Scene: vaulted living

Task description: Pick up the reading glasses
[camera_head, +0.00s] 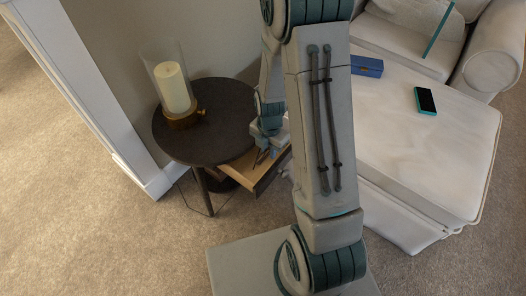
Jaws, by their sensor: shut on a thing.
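My gripper (262,156) points down over the open drawer (266,182) of the small round side table (225,100). It is shut on a small, thin, dark thing, which appears to be the reading glasses. They are too small and too hidden by the fingers for their shape to be made out. My arm crosses in front of the drawer and covers its right end. I cannot tell whether the held thing touches the drawer floor.
A candle in a glass holder (173,87) stands on the table. A cream ottoman (440,150) at right bears a dark phone (425,101) and a blue case (367,66). A sofa (492,50) is behind. A white wall trim (90,90) borders the left. Carpet in front is clear.

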